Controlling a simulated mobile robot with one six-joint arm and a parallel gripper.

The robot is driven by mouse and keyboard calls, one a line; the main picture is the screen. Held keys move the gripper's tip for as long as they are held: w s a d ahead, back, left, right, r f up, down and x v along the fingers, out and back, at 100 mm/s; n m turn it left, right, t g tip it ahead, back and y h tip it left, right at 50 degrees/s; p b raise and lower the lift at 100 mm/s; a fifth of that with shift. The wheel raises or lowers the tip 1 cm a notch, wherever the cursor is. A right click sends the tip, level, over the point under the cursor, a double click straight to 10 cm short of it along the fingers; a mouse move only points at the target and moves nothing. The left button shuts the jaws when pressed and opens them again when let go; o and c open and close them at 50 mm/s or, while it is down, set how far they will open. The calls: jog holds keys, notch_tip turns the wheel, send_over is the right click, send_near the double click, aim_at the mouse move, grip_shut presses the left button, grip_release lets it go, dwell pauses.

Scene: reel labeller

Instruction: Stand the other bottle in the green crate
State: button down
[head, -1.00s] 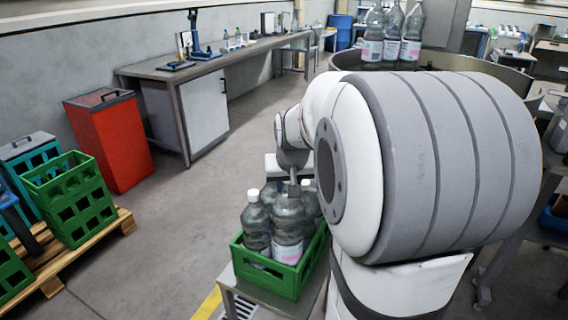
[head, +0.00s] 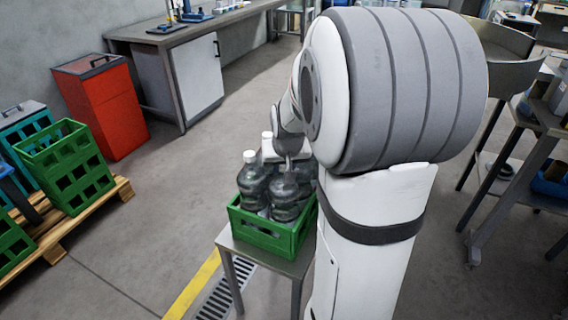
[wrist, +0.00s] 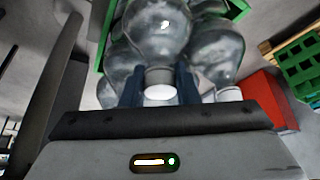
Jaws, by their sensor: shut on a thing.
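The green crate (head: 262,238) stands on a small stand in the head view, with clear bottles upright inside it. My gripper (wrist: 160,88) is shut on the neck of one clear bottle (head: 285,197), just below its white cap (wrist: 159,92). The held bottle is upright at the crate's front right, its lower part hidden behind the crate wall. I cannot tell whether its base touches the crate floor. Another bottle (head: 252,182) stands close on its left. More bottles behind are partly hidden by my wrist. The crate's rim (wrist: 238,10) also shows in the wrist view.
A pallet (head: 65,230) with green and teal crates (head: 68,165) lies at the left, near a red bin (head: 103,108). A workbench (head: 190,30) runs along the wall. The floor between is clear.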

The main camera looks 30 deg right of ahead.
jog(key=c, duration=1.1)
grip_release()
jog(key=shift+r, duration=0.1)
jog(key=shift+s+r, duration=0.15)
jog(key=shift+r, duration=0.2)
jog(key=p+v, duration=0.1)
jog(key=v, duration=0.9)
jog(key=s+a+f+n+g, duration=0.1)
jog(key=s+a, duration=0.3)
jog(key=s, duration=0.1)
jog(key=s+a+f+n+y, duration=0.1)
jog(key=s+a+f, duration=0.1)
jog(key=s+a, duration=0.2)
jog(key=s+a+f+n+g, duration=0.1)
jog(key=s+a+f, duration=0.1)
jog(key=s+a, duration=0.2)
jog(key=shift+s+a+f+n+g+y, duration=0.15)
jog(key=shift+s+a+n, duration=0.05)
jog(key=shift+s, duration=0.2)
jog(key=shift+s+a+f+n+g+y, duration=0.1)
jog(key=shift+s+a+n+g+y, duration=0.1)
jog(key=shift+s, duration=0.2)
